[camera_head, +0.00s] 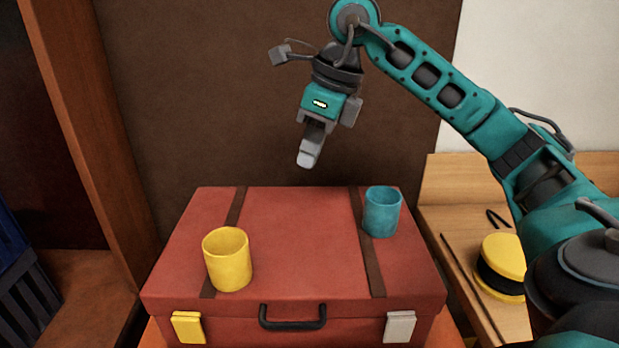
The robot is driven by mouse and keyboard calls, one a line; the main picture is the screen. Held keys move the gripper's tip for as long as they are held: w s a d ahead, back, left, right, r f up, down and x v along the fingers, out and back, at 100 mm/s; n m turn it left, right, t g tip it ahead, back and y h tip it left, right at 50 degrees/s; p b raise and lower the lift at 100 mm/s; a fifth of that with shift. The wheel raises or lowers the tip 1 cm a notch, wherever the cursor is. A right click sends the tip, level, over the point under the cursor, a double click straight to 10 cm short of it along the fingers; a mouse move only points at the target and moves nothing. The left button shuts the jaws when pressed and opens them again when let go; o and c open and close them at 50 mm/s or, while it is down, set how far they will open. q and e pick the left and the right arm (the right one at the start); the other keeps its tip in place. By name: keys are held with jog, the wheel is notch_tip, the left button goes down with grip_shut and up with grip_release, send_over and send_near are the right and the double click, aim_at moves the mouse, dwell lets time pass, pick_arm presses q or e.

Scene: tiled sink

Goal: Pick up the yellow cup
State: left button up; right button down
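The yellow cup (228,260) stands upright on the lid of a red suitcase (300,225), near its front left. A teal cup (382,212) stands upright at the back right of the same lid. My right gripper (309,160) hangs pointing down above the back of the suitcase, up and to the right of the yellow cup and apart from it. Its fingers are seen side-on and overlap, so I cannot tell whether they are open or shut. Nothing shows between them. My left gripper is not in view.
The suitcase has a dark handle (292,317) at the front and brown straps. A wooden surface (455,225) at the right holds a yellow and black round object (502,266) and a thin dark rod. A brown wall (200,110) stands behind. The lid between the cups is clear.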

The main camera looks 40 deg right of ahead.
jog(key=shift+r+p, duration=0.4)
jog(key=shift+r, duration=2.15)
jog(key=shift+c, duration=1.9)
grip_release()
jog(key=shift+d, duration=0.1)
jog(key=v, duration=1.2)
jog(key=shift+r+p, duration=0.4)
jog(key=o, duration=0.3)
